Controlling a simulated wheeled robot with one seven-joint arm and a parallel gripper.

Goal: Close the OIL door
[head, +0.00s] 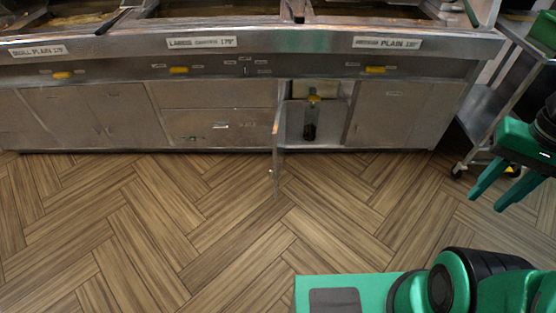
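One cabinet door (277,155) under the fryer stands open and sticks out toward me, seen nearly edge-on. It is hinged on the left side of an open compartment (295,122). No OIL label can be read on it. A dark bottle (310,122) stands inside the compartment, below a yellow-handled part. My gripper (486,202) is at the right edge of the head view, with its two green fingers apart and nothing between them. It is well to the right of the door and does not touch it.
The fryer bank (250,40) runs across the top, with shut cabinet fronts (400,115) on both sides of the opening. A metal wheeled cart (490,105) stands at the right, behind my gripper. The wooden floor (180,215) before the cabinets is clear.

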